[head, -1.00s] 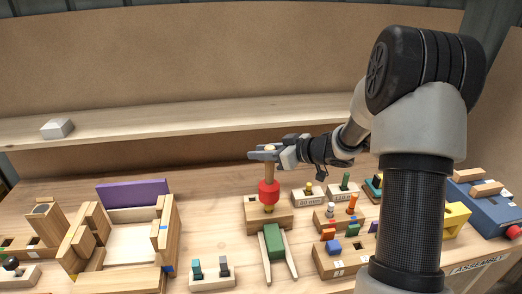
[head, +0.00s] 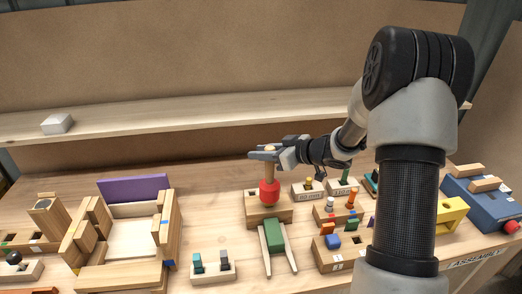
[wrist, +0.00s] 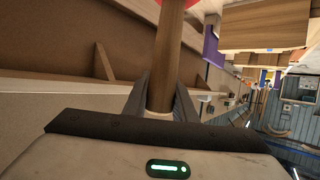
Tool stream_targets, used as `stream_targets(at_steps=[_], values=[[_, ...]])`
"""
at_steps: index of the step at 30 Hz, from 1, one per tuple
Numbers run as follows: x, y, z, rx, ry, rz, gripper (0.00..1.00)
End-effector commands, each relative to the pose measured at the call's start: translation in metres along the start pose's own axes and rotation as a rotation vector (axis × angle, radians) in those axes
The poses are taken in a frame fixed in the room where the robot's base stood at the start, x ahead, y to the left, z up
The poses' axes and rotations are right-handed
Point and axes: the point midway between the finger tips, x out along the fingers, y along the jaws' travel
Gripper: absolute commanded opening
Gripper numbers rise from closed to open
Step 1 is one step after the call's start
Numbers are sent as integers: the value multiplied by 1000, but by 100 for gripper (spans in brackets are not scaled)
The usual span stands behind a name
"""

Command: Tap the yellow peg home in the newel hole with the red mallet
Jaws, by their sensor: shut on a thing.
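My gripper (head: 264,153) is shut on the wooden handle of the red mallet (head: 269,191). The mallet hangs upright with its red head down. In the wrist view the handle (wrist: 164,70) runs between the two fingers, and a sliver of the red head shows at the top edge. The head is directly above the wooden newel block (head: 284,213), at or just over its top; I cannot tell if it touches. A dark square hole shows at the block's left.
A green piece with pale legs (head: 275,236) stands in front of the block. Peg holders (head: 308,194) stand to the right, and a two-peg holder (head: 213,274) at front left. A wooden frame (head: 125,250) lies left. A shelf (head: 200,120) runs behind.

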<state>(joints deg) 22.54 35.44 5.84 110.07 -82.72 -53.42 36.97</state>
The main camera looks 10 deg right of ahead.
Motion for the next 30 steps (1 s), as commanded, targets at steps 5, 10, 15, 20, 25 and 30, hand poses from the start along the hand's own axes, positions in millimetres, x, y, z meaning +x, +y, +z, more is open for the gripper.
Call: stream_targets(at_steps=[5, 10, 15, 20, 25, 30], values=[[-13, 1, -32, -5, 4, 1, 0], [-16, 0, -40, 0, 3, 1, 0], [-15, 0, -38, 0, 3, 0, 0], [-2, 0, -4, 3, 1, -1, 0], [3, 0, 7, -1, 3, 1, 0], [0, 0, 0, -1, 2, 0, 0]])
